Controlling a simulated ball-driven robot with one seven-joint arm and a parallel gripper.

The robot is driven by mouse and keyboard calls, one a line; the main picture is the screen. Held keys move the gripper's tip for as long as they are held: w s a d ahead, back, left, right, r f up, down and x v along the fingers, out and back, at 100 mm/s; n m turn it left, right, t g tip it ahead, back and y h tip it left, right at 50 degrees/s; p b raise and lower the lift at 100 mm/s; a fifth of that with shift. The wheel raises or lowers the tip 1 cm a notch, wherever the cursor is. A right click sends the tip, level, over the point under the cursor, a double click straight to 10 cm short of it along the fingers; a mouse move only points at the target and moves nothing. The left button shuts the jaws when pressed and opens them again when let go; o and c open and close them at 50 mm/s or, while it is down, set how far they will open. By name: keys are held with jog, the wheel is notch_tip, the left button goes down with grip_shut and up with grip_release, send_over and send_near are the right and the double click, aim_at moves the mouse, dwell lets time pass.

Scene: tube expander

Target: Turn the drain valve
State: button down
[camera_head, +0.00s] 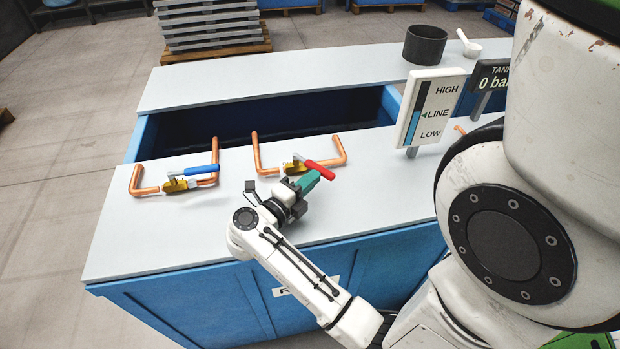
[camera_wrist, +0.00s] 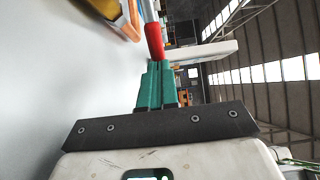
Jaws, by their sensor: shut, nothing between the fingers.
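Two brass valves on copper pipes stand on the light bench top; no label shows which is the drain valve. The left one has a blue lever (camera_head: 201,171), the other a red lever (camera_head: 320,169). The red lever slants down to the right from its brass body (camera_head: 295,167). My gripper (camera_head: 312,179), with green fingers, is shut and empty just in front of the red lever. In the wrist view the red lever (camera_wrist: 154,40) lies right beyond the fingertips (camera_wrist: 157,68); I cannot tell whether they touch.
A level gauge (camera_head: 430,108) marked HIGH, LINE and LOW stands to the right, its blue bar near LINE. A tank display (camera_head: 491,78) reads 0 bar. Behind the valves is an open blue tank (camera_head: 147,135). A dark pot (camera_head: 425,45) and a white scoop (camera_head: 468,44) stand behind.

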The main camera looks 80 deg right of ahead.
aim_at(331, 172)
dwell(0.4)
jog(key=n+t+p, duration=0.1)
jog(key=s+d+n+t+h+p, duration=0.1)
jog(key=s+t+p, duration=0.1)
jog(key=p, duration=0.1)
jog(key=shift+d+r+n+t+h, duration=0.15)
jog(key=shift+r+n+t+h, duration=0.15)
jog(key=shift+n+t, duration=0.1)
jog(key=d+n+t+p, duration=0.1)
jog(key=t, duration=0.1)
jog(key=s+n+t+p, duration=0.1)
jog(key=t+p, duration=0.1)
jog(key=shift+s+d+n+h, duration=0.1)
jog(key=shift+d+n+h, duration=0.2)
jog(key=shift+d+h, duration=0.1)
jog(key=n+t, duration=0.1)
jog(key=d+n+t+p, duration=0.1)
jog(key=t, duration=0.1)
jog(key=s+d+n+t+p, duration=0.1)
jog(key=t, duration=0.1)
jog(key=shift+d+f, duration=0.25)
jog(key=shift+d+n+t+y, duration=0.45)
jog(key=shift+n+t, duration=0.15)
jog(key=shift+t, duration=0.3)
jog(key=shift+d+n+t+y, duration=0.4)
jog(key=shift+n+t, duration=0.2)
jog(key=shift+t, duration=0.3)
jog(key=shift+d, duration=0.1)
